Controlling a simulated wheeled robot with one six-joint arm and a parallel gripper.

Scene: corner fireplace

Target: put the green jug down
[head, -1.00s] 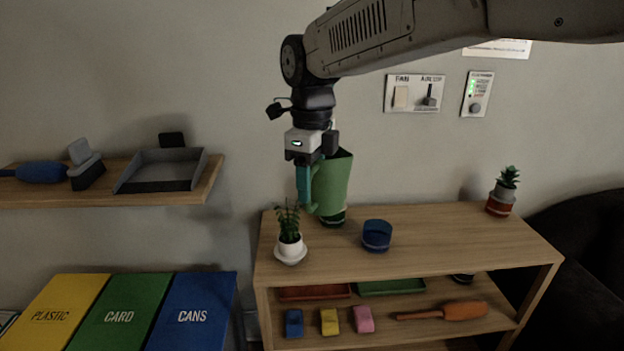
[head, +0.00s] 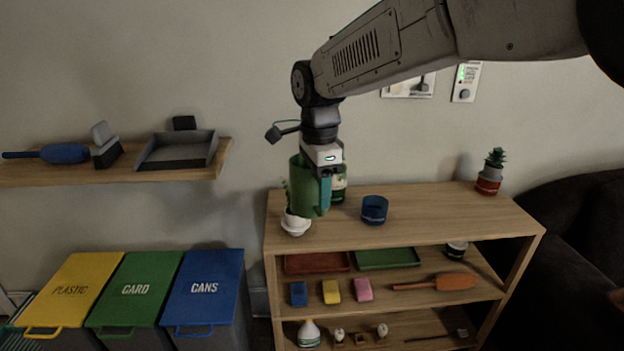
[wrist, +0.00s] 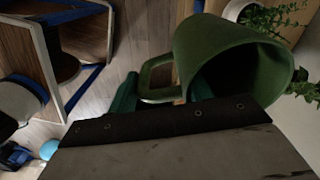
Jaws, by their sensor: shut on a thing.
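The green jug (head: 303,190) hangs upright below my wrist in the head view, in front of the left end of the shelf unit's wooden top (head: 430,212). My gripper (head: 325,190) is shut on the jug's handle. In the wrist view the jug (wrist: 205,45) shows its dark open mouth, and its handle (wrist: 148,78) lies between the teal fingers of my gripper (wrist: 160,92). I see no clear contact between the jug and the wooden top.
A green container with a pale band (head: 339,184) stands just behind the jug. A blue cup (head: 374,209) is to the right, and a succulent (head: 490,172) stands at the far right end. The top between them is clear. Lidded bins (head: 205,290) stand at lower left.

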